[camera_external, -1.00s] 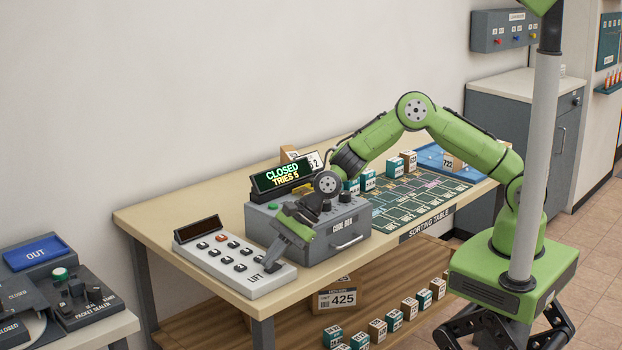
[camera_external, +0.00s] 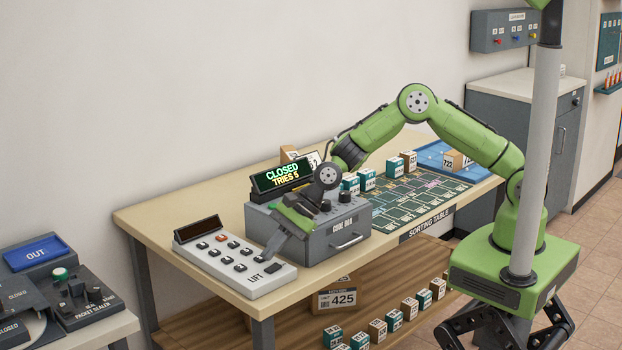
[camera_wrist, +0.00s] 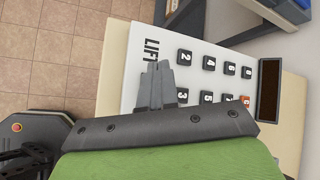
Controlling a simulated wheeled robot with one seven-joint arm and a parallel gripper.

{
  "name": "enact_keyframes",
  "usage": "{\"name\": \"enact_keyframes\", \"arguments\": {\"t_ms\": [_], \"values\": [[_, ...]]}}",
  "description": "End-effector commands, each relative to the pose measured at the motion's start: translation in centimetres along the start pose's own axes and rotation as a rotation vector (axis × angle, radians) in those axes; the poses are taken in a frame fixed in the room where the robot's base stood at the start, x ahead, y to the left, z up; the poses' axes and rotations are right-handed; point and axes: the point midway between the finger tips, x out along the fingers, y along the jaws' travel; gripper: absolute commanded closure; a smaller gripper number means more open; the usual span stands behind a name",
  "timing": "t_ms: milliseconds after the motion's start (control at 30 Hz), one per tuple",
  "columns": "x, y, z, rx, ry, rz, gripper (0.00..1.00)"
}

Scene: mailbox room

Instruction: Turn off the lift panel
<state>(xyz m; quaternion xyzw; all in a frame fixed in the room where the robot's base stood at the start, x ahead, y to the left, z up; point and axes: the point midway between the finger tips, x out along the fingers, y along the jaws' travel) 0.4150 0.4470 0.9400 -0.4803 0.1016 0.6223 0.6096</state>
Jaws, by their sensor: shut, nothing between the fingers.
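The lift panel (camera_external: 238,284) is a white slab with a LIFT label, dark keys, one red key (camera_external: 221,238) and a raised display (camera_external: 197,229) that looks dark. It lies at the left front of the sorting table. A dark wide switch (camera_external: 273,268) sits near its right end. My gripper (camera_external: 267,259) is shut and empty, pointing down over that end of the panel, close to the switch. I cannot tell whether the fingertips touch the panel.
The grey code box (camera_external: 330,235) stands just right of the panel, with a sign (camera_external: 282,175) reading CLOSED, TRIES 5. Small boxes and a green sorting mat (camera_external: 415,200) lie further right. A packet sealer (camera_external: 80,300) stands at far left.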

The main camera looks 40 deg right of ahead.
Motion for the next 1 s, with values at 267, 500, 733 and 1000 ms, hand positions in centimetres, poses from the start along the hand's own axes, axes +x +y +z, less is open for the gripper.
{"name": "enact_keyframes", "arguments": {"t_ms": [267, 500, 733, 1000], "values": [[-2.6, -1.4, 1.5, 0.0, 0.0, 0.0, 1.0], [-3.6, -2.0, 2.0, 0.0, 0.0, 0.0, 1.0], [-3.5, -1.9, 1.9, 0.0, 0.0, 0.0, 1.0], [-5.8, -2.8, 1.4, -0.074, 0.031, -0.007, 1.0]]}}
